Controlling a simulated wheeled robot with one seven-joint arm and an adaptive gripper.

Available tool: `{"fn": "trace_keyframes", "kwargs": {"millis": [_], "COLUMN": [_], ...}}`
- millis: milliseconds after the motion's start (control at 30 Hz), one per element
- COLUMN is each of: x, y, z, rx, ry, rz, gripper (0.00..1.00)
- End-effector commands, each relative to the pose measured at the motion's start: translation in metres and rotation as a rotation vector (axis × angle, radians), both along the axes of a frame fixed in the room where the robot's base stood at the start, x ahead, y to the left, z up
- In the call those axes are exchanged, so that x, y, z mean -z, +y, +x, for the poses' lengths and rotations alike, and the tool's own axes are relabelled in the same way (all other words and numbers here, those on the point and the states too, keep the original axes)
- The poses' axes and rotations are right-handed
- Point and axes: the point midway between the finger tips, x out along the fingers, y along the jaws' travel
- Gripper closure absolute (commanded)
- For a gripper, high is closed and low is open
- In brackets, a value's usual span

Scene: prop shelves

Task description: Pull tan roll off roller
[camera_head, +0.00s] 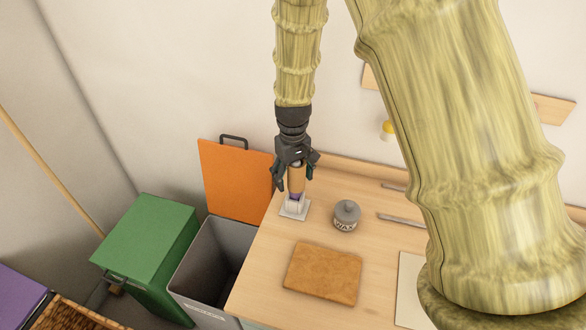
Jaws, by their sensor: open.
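The tan roll (297,179) stands upright near the left back part of the wooden table. It sits above a purple part on the roller's pale square base (293,208). My gripper (294,181) points down from above, with its dark fingers spread on either side of the tan roll. The fingers look open, and I cannot tell whether either one touches the roll. The top of the roll is hidden by my gripper's body.
A grey wax tin (346,215) stands right of the roller. A brown board (322,273) lies nearer the table's front. An open grey bin (208,268) with an orange lid (236,181) and a green bin (148,243) stand left of the table.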

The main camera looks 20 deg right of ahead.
Motion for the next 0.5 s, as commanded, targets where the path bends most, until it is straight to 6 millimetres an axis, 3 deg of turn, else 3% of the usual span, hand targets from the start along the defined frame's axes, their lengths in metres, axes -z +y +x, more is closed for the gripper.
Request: {"fn": "trace_keyframes", "kwargs": {"millis": [133, 300, 500], "x": [-0.002, -0.001, 0.007], "y": [0.0, 0.0, 0.0], "z": [-0.014, -0.01, 0.003], "rx": [0.001, 0.0, -0.001], "ry": [-0.007, -0.005, 0.009], "rz": [0.0, 0.0, 0.0], "gripper": [0.3, 0.3, 0.67]}}
